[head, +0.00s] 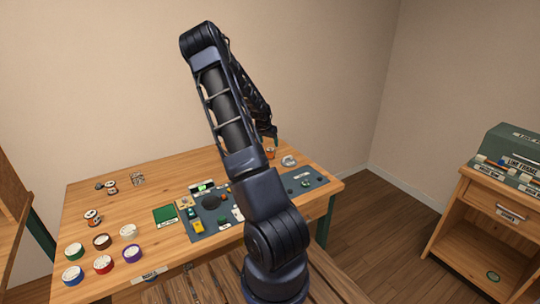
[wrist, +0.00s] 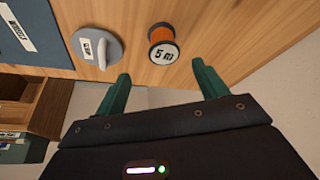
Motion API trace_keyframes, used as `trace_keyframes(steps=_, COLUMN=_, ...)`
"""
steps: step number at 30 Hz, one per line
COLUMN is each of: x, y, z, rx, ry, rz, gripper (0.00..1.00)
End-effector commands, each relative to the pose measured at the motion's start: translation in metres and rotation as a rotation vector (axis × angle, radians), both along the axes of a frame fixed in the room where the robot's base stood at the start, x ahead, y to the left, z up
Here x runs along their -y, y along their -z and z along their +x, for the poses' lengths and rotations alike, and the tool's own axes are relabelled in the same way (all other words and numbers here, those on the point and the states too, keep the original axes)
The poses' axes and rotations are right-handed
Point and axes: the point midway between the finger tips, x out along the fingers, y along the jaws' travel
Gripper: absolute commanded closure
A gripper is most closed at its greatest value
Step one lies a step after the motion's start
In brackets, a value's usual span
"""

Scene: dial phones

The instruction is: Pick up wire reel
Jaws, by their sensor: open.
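A wire reel (wrist: 162,45) with orange winding, dark ends and a white "5 m" label stands on the wooden table. In the wrist view it is near the top middle, just beyond the gap between my fingertips. It also shows small in the head view (head: 270,153), near the table's back edge, under my gripper. My gripper (wrist: 160,72) has two teal fingers spread apart with nothing between them. In the head view my gripper (head: 270,132) is partly hidden behind my arm.
A grey round dial piece (wrist: 97,47) with a white tab lies left of the reel. The table (head: 150,215) also holds a dark mat with parts, several coloured rolls (head: 103,264) and two other reels (head: 93,217). A wooden cabinet (head: 490,225) stands at right.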

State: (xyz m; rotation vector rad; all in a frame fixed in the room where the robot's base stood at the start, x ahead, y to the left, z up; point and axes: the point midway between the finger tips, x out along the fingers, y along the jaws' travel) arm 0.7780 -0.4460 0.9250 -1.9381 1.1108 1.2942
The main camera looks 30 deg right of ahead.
Motion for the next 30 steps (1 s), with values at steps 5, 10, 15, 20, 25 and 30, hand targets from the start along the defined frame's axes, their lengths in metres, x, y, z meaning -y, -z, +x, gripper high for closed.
trace_keyframes(steps=5, x=0.009, y=0.025, z=0.004, rx=-0.002, ry=0.002, rz=0.000, gripper=0.28)
trace_keyframes(steps=10, x=0.014, y=0.039, z=0.008, rx=-0.001, ry=0.000, rz=0.000, gripper=0.28)
trace_keyframes(steps=15, x=0.015, y=0.055, z=0.013, rx=-0.002, ry=-0.001, rz=0.000, gripper=0.28)
trace_keyframes(steps=20, x=0.020, y=0.075, z=0.020, rx=-0.002, ry=0.000, rz=0.000, gripper=0.28)
trace_keyframes(steps=25, x=0.024, y=0.086, z=0.022, rx=0.000, ry=0.000, rz=0.000, gripper=0.28)
trace_keyframes(steps=30, x=0.024, y=0.088, z=0.023, rx=0.000, ry=-0.001, rz=0.000, gripper=0.28)
